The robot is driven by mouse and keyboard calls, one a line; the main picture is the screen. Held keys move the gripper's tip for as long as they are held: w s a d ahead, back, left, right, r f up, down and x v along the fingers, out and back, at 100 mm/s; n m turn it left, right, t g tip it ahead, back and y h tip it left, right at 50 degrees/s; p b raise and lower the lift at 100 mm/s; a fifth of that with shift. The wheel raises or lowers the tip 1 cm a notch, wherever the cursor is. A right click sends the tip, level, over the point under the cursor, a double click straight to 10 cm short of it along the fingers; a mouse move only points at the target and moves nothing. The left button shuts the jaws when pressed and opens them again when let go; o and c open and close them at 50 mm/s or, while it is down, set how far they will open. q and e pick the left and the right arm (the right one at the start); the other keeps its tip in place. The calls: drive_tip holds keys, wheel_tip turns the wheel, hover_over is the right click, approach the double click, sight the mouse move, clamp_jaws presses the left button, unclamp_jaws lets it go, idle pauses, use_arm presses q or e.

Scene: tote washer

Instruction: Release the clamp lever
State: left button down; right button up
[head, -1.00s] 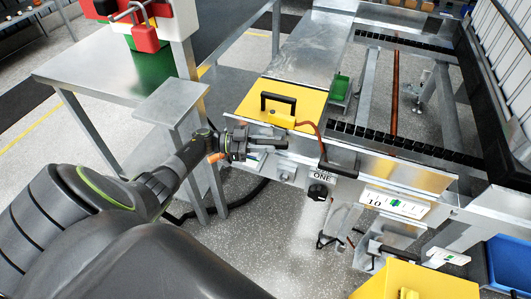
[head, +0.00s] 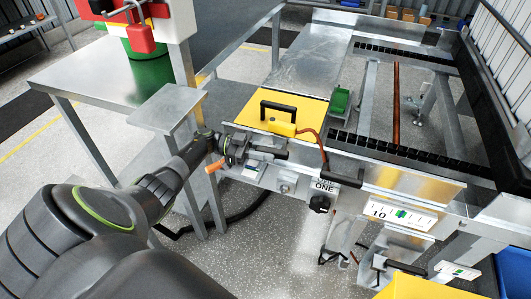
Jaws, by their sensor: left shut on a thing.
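My left gripper (head: 232,150) is at the left end of the machine's front rail, below the yellow plate. It is shut on what looks like the clamp lever (head: 214,166), whose orange grip sticks out below and to the left of the jaws. The gripper hides the rest of the lever and its pivot. A short black bar (head: 272,153) shows just right of the gripper against the rail; I cannot tell whether it belongs to the clamp. My right gripper is not in view.
A yellow plate (head: 270,103) with a black handle lies just above the gripper. A yellow block (head: 282,128) with a red cable sits on its edge. A small grey stand (head: 165,106) is close to my left arm. A black knob (head: 319,203) is lower right.

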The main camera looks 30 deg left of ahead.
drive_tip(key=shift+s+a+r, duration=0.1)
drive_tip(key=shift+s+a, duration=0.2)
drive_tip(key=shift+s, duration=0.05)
use_arm(q)
drive_tip(key=c, duration=1.2)
unclamp_jaws()
drive_tip(key=shift+r, duration=0.1)
drive_tip(key=shift+c, duration=0.2)
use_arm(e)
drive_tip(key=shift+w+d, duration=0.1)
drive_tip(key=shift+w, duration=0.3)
